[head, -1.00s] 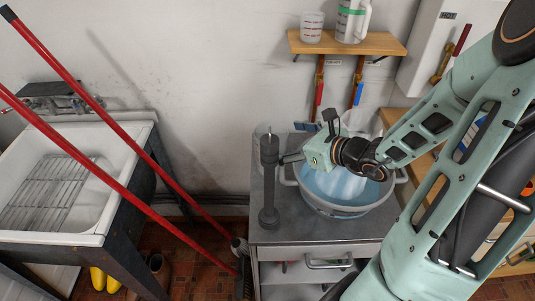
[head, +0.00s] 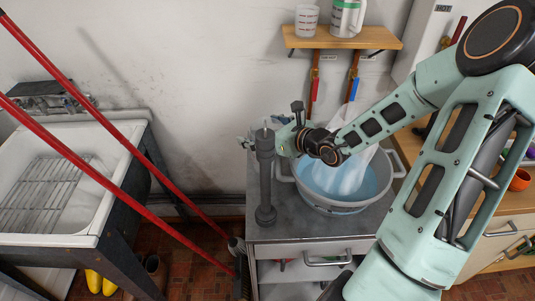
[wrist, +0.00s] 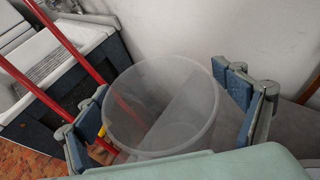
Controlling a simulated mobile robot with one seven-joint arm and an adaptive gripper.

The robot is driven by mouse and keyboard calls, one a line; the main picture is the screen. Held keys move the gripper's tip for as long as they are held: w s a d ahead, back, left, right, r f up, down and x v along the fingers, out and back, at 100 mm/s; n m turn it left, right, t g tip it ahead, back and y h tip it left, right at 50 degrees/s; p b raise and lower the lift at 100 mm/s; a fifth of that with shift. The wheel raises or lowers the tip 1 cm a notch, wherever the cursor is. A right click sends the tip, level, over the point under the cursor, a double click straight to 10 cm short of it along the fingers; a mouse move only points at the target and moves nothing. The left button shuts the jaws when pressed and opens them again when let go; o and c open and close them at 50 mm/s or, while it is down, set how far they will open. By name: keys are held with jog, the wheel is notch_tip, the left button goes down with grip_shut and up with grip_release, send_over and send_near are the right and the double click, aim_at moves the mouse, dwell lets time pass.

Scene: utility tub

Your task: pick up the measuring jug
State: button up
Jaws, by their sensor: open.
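A clear, round, open-topped vessel (wrist: 160,110) fills the middle of the wrist view; I take it for the measuring jug, though no markings or handle show. My gripper (wrist: 160,82) is open, with one blue-padded finger on each side of the vessel. I cannot tell whether either finger touches it. In the head view my gripper (head: 262,136) is at the back left of the metal cabinet top, partly hidden behind a grey upright post. The vessel is hardly visible there. A clear cup with red marks (head: 306,20) and a green-banded jug (head: 346,18) stand on the wall shelf.
The grey post (head: 265,180) stands on the cabinet top (head: 290,228) close to my gripper. A grey tub (head: 340,205) of blue water with a whitish cloth is to its right. Red poles (head: 110,135) lean across the white sink (head: 50,225) at left.

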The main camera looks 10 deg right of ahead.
jog(key=shift+w+a+f, duration=0.15)
jog(key=shift+w+a, duration=0.05)
jog(key=shift+w, duration=0.1)
jog(key=shift+c, duration=0.2)
jog(key=c, duration=1.9)
